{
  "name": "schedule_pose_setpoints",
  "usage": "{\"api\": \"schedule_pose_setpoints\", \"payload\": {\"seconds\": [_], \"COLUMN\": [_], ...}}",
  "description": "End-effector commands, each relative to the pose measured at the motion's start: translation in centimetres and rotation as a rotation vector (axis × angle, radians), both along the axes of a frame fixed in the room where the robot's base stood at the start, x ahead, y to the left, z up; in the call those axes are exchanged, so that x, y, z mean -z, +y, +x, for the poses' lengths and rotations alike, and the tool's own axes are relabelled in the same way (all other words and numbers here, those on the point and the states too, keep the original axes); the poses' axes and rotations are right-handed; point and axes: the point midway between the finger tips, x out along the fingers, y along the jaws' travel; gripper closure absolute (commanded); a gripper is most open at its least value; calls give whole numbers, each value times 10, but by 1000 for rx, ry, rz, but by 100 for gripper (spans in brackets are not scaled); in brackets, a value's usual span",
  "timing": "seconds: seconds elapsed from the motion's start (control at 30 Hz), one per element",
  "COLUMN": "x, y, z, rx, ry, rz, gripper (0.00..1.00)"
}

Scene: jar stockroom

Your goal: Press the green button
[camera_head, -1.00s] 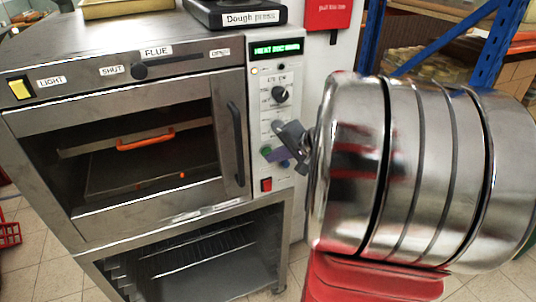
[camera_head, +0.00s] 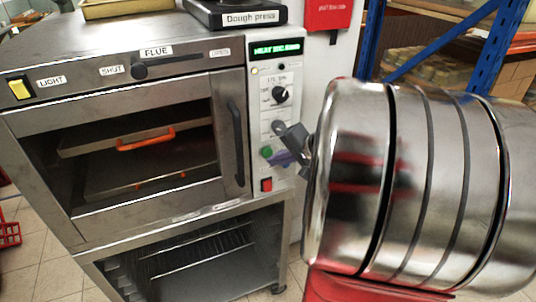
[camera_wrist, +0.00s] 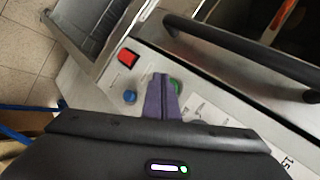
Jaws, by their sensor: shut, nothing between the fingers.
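The green button (camera_head: 266,152) is on the oven's white control panel (camera_head: 257,110), right of the oven door. In the wrist view the green button (camera_wrist: 175,86) is partly hidden behind my gripper. My gripper (camera_head: 277,158) is shut and empty, its purple fingers just right of the green button in the head view. In the wrist view my gripper (camera_wrist: 162,82) points at the panel, with its tip between the green button and a blue button (camera_wrist: 130,96). I cannot tell whether the tip touches the panel.
A red switch (camera_head: 266,185) sits below the green button; it also shows in the wrist view (camera_wrist: 128,57). A black dial (camera_head: 280,94) is above. The oven door handle (camera_head: 235,143) stands out left of the panel. A blue rack (camera_head: 500,45) is behind.

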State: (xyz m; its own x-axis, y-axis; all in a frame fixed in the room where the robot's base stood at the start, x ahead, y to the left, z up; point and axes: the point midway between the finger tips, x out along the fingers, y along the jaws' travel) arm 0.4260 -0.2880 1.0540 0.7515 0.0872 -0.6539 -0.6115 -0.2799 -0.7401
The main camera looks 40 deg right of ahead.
Motion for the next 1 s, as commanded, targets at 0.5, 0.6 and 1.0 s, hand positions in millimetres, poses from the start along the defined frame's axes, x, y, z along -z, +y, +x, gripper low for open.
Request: {"api": "schedule_pose_setpoints", "payload": {"seconds": [0.5,0.6,1.0], "x": [-1,0,0], "y": [3,6,13], "z": [-14,-21,-46], "rx": [1,0,1], "ry": [-1,0,0], "rz": [-1,-1,-1], "gripper": [100,100,100]}}
